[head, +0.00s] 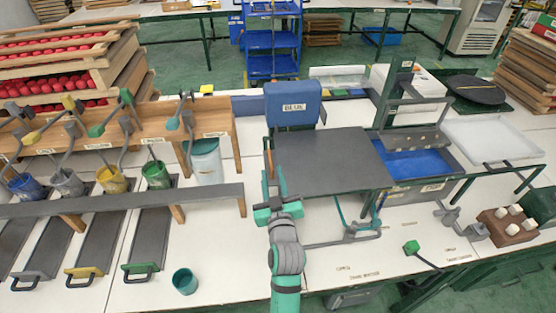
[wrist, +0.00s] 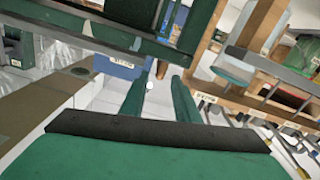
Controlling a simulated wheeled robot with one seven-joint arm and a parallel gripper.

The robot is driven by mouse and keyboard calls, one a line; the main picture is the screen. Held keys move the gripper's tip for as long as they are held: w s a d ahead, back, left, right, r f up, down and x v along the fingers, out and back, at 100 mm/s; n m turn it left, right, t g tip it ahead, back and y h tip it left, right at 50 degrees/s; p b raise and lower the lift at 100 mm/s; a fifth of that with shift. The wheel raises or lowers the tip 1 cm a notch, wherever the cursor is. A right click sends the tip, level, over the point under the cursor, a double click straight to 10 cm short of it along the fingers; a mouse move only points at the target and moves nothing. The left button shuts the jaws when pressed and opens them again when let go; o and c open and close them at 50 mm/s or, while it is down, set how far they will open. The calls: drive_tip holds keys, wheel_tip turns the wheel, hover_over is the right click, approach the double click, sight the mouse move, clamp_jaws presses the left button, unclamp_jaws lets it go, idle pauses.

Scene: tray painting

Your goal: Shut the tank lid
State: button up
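A tank with blue liquid (head: 415,164) stands right of centre in the head view, its top uncovered where I can see it. A flat dark grey panel (head: 335,160), which looks like its lid, lies level just left of it. I cannot tell how the two are joined. My gripper (head: 274,178) is at the panel's left edge, fingers pointing away from my body. In the wrist view my gripper (wrist: 160,85) shows two green fingers apart, with no object clearly held between them. Whether a finger touches the panel is unclear.
A blue box labelled BLUE (head: 292,105) stands behind the panel. A wooden rack (head: 165,120) with paint cups is at left. A teal cup (head: 185,281) stands near the front. A white tray (head: 490,140) and a brown block with white pegs (head: 508,226) are at right.

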sight(271, 167)
drive_tip(key=w, duration=0.7)
drive_tip(key=shift+w+a, duration=0.25)
drive_tip(key=shift+s+d, duration=0.1)
clamp_jaws()
